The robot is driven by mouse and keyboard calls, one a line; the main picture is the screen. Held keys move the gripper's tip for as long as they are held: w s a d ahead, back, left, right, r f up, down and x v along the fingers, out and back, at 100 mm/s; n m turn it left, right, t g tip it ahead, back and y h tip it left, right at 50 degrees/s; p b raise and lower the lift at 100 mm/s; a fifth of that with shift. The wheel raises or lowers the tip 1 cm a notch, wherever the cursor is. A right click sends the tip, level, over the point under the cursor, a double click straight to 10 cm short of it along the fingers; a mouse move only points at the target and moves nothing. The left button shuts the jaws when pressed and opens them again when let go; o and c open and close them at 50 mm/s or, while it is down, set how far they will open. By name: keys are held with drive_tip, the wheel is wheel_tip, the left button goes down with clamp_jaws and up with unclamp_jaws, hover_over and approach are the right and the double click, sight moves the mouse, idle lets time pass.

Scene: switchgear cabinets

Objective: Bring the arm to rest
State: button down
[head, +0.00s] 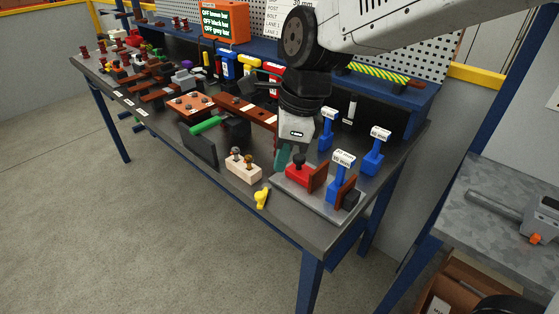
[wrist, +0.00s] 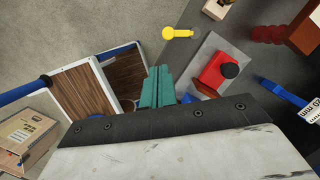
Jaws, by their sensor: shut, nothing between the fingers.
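My gripper (head: 283,156) hangs at the end of my arm over the right part of the workbench (head: 262,209) in the head view. Its teal fingers (wrist: 157,88) show in the wrist view, closed together with nothing between them. In the head view they are just left of a red block with a black knob (head: 297,170) on a grey plate (head: 300,201). The same red block (wrist: 217,73) is right of the fingers in the wrist view. I cannot tell the exact gap between the fingers and the plate.
Blue-handled tools (head: 375,150) stand right of my gripper. A yellow piece (head: 262,198) and a wooden block with posts (head: 243,167) lie left of the plate. A grey side table (head: 480,240) stands at right. The floor (head: 130,240) in front is clear.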

idle(0.3)
drive_tip(key=s+d+r+n+h, duration=0.1)
drive_tip(key=s+d+n, duration=0.6)
drive_tip(key=d+n, duration=0.2)
drive_tip(key=s+d+r+n+t+h, duration=0.1)
drive_tip(key=s+d+n, duration=0.7)
drive_tip(key=d, duration=0.6)
drive_tip(key=shift+s+d+r+n+h, duration=0.15)
drive_tip(key=shift+r+n+h, duration=0.15)
drive_tip(key=shift+n, duration=0.6)
